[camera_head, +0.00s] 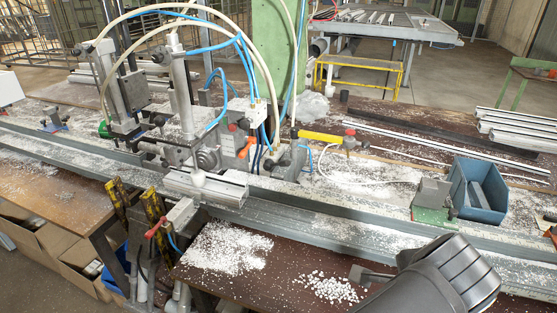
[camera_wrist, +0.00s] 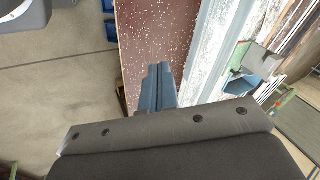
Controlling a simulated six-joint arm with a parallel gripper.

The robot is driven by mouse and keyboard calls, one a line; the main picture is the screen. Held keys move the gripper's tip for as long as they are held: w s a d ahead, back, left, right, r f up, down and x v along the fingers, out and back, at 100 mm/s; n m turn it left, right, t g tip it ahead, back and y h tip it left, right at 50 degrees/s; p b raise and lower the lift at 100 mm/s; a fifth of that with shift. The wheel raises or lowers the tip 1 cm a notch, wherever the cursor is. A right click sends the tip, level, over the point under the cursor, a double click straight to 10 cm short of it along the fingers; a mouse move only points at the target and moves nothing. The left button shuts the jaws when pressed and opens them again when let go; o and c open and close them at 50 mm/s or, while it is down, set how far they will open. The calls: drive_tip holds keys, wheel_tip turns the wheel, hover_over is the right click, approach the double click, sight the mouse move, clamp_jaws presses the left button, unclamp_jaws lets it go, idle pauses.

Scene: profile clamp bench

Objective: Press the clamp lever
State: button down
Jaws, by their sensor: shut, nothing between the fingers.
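A red-handled lever (camera_head: 160,229) sits on a pale valve block (camera_head: 182,212) at the front edge of the bench, left of centre in the head view. An orange lever (camera_head: 247,147) stands on the clamp unit (camera_head: 208,158) behind it. I cannot tell for sure which is the clamp lever. My gripper (camera_head: 366,275) is at the lower right of the head view, well to the right of both levers and apart from them. In the wrist view my gripper (camera_wrist: 158,86) shows its two fingers together, with nothing between them. No lever is clear in the wrist view.
A short aluminium profile (camera_head: 205,188) lies at the clamp unit. White chips (camera_head: 228,248) cover parts of the brown bench. A blue bin (camera_head: 477,190) stands at right beside a grey block on a green base (camera_head: 434,205). Hoses arch over the clamp.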

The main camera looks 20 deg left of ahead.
drive_tip(key=w+d+r+n, duration=0.2)
drive_tip(key=w+n, duration=0.1)
drive_tip(key=w, duration=0.6)
drive_tip(key=w+d+r+n, duration=0.2)
drive_tip(key=w+n, duration=0.1)
drive_tip(key=w, duration=0.7)
drive_tip(key=w+a+f+n+t+h, duration=0.1)
drive_tip(key=w+a+f+n, duration=0.1)
drive_tip(key=w+a+n, duration=0.45)
drive_tip(key=w+a+f+n, duration=0.2)
drive_tip(key=w+a+n, duration=0.2)
drive_tip(key=w+a, duration=0.5)
drive_tip(key=w+a+n+t+y, duration=0.1)
drive_tip(key=w+a+n, duration=0.2)
drive_tip(key=a, duration=0.4)
drive_tip(key=w+a+n, duration=0.2)
drive_tip(key=a+n, duration=0.1)
drive_tip(key=a, duration=0.3)
drive_tip(key=s+a+r+n, duration=0.1)
drive_tip(key=s+a+r, duration=0.1)
drive_tip(key=s+a, duration=0.2)
drive_tip(key=s+a+r+n+g+y, duration=0.1)
drive_tip(key=s+a+r, duration=0.2)
drive_tip(key=a, duration=0.7)
drive_tip(key=shift+s+a, duration=0.3)
drive_tip(key=shift+s, duration=0.85)
